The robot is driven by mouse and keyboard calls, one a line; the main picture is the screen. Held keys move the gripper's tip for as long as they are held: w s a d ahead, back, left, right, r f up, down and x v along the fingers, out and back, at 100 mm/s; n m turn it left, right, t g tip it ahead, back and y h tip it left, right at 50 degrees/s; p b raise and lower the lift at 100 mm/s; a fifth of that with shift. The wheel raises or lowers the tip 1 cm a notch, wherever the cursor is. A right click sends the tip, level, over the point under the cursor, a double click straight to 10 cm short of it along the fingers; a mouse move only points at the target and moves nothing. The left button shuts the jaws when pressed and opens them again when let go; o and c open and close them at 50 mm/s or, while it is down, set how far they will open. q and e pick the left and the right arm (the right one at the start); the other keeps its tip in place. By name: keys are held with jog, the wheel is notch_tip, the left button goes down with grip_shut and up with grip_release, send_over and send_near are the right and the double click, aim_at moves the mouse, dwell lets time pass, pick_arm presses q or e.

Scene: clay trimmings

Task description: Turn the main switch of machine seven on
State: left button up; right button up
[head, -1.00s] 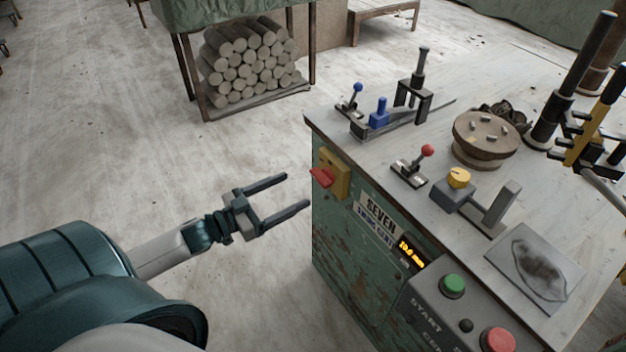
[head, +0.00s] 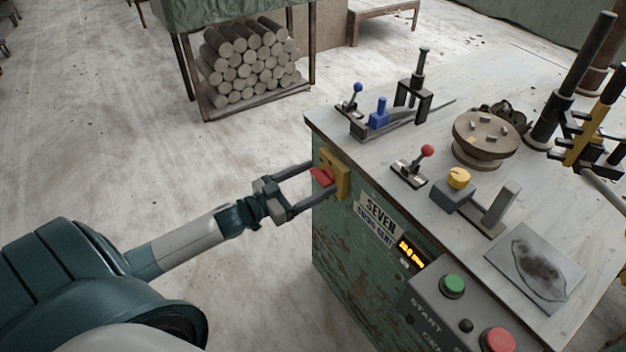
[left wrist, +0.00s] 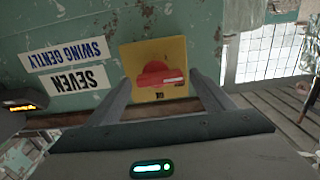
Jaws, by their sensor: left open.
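The main switch is a red handle (head: 322,176) on a yellow plate (head: 341,178), on the green side of the machine labelled SEVEN (head: 380,207). My left gripper (head: 309,184) is open, with its fingers to either side of the red handle at the machine's edge. In the left wrist view the red handle (left wrist: 160,75) lies crosswise on the yellow plate (left wrist: 143,54), ahead of and between the two open fingers (left wrist: 162,93). I cannot tell whether either finger touches it. My right gripper is not in view.
The machine top (head: 330,118) carries a red-knobbed lever (head: 427,151), a yellow knob (head: 458,178) and a round wooden disc (head: 486,134). A green button (head: 453,285) and a red button (head: 498,341) sit on the front panel. The floor to the left is clear.

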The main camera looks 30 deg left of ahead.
pick_arm(q)
jog(key=c, duration=1)
jog(key=shift+c, duration=0.2)
